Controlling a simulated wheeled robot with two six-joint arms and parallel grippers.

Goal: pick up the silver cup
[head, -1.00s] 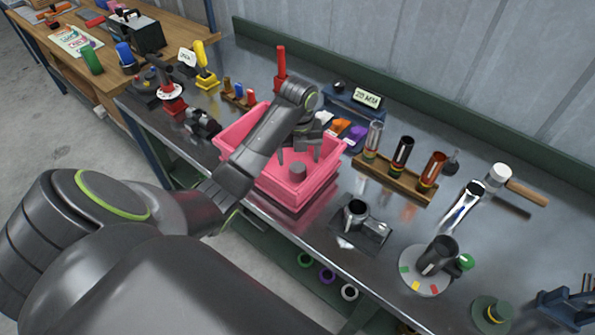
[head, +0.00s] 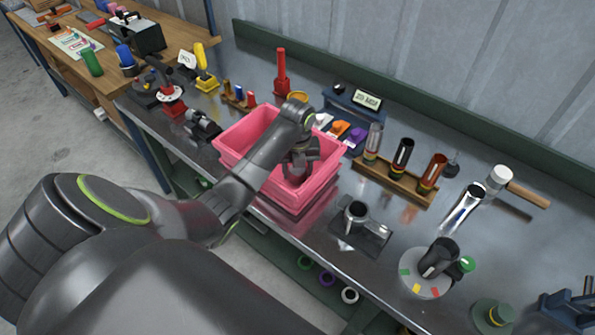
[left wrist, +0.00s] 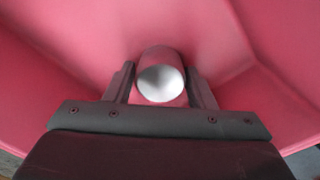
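The silver cup (left wrist: 160,84) is inside the pink bin (head: 236,140). In the left wrist view it has a bright round end facing the camera and pinkish sides. My left gripper (head: 299,172) reaches down into the bin. In the left wrist view the fingers of the gripper (left wrist: 161,78) are apart, one on each side of the cup, with a narrow gap showing on both sides. In the head view the gripper hides the cup. My right gripper is in neither view.
The bin's walls stand close around the gripper. A wooden rack with several tubes (head: 395,182) is right of the bin, and a grey metal fitting (head: 358,222) is in front of that. A hammer (head: 500,178) lies farther right. Blue shelf (head: 352,103) stands behind.

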